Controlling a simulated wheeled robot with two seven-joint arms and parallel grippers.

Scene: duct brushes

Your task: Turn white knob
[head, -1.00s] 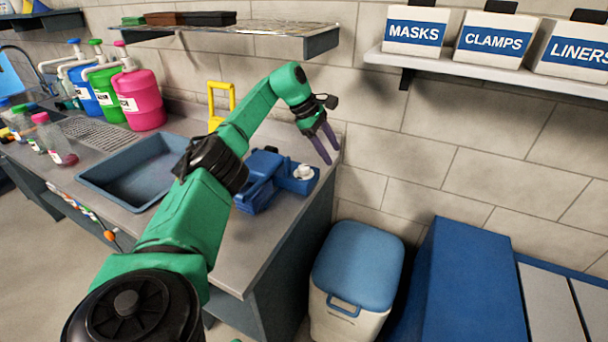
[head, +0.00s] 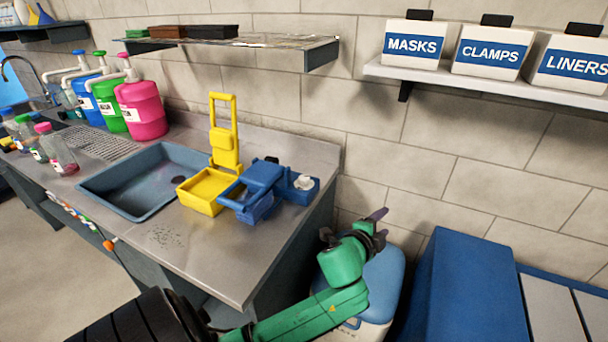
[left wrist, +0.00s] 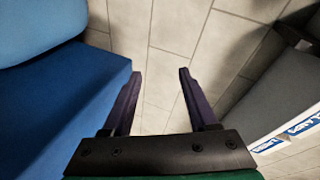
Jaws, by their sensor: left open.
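The white knob (head: 304,183) sits on a small blue box (head: 296,192) at the right end of the counter, in the head view. My left gripper (head: 378,222) is to the right of and lower than the knob, past the counter's end and over the blue-lidded bin, apart from the knob. In the left wrist view its two purple fingers (left wrist: 158,98) are spread with nothing between them, facing the tiled wall. The knob does not show in the left wrist view. My right gripper is not in view.
A blue device (head: 252,188) and a yellow one (head: 207,190) stand left of the knob beside the sink (head: 140,182). A blue-lidded bin (head: 386,285) and a large blue box (head: 470,280) stand on the right. A shelf (head: 455,78) with labelled boxes hangs above.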

